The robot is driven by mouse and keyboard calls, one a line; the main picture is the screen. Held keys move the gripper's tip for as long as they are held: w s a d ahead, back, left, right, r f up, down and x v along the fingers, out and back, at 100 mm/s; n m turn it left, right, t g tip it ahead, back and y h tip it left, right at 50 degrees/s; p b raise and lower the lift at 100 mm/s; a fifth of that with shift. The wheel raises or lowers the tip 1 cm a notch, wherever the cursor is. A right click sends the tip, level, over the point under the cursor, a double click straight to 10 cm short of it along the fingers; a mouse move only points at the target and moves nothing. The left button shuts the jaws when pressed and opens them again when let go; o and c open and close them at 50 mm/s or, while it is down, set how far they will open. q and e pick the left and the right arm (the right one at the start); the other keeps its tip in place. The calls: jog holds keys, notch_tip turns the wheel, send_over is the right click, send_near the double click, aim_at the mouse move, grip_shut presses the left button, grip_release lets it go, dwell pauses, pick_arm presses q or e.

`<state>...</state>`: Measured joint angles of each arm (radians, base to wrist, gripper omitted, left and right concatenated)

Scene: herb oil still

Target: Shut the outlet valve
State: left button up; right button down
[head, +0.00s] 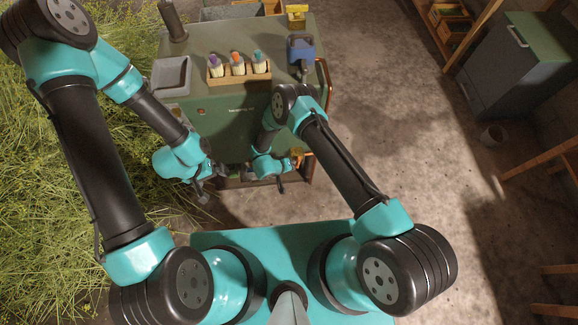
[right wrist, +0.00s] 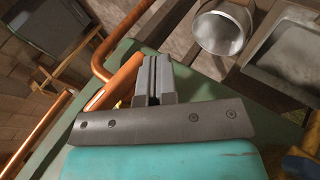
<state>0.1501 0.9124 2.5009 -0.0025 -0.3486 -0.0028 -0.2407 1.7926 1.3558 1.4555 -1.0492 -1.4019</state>
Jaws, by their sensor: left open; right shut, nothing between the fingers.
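I cannot make out the outlet valve clearly in either view. A small orange-yellow part (head: 297,158) shows beside my right arm at the front of the green still bench (head: 232,118). In the right wrist view, copper pipes (right wrist: 121,45) run left of my right gripper (right wrist: 154,68), which is shut and empty. A pipe passes close to its fingers; I cannot tell whether they touch. In the head view my right gripper (head: 281,183) is low at the bench front, partly hidden by its arm. My left gripper (head: 208,188) is open and empty, left of it.
On the bench stand a wooden rack (head: 239,73) of several bottles, a grey tray (head: 172,75) and a blue device (head: 301,48). The right wrist view shows a metal pot (right wrist: 222,31).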

jog(key=shift+d+f, duration=0.1)
jog(key=shift+f, duration=0.05)
dwell(0.8)
jog(key=shift+r, duration=0.8)
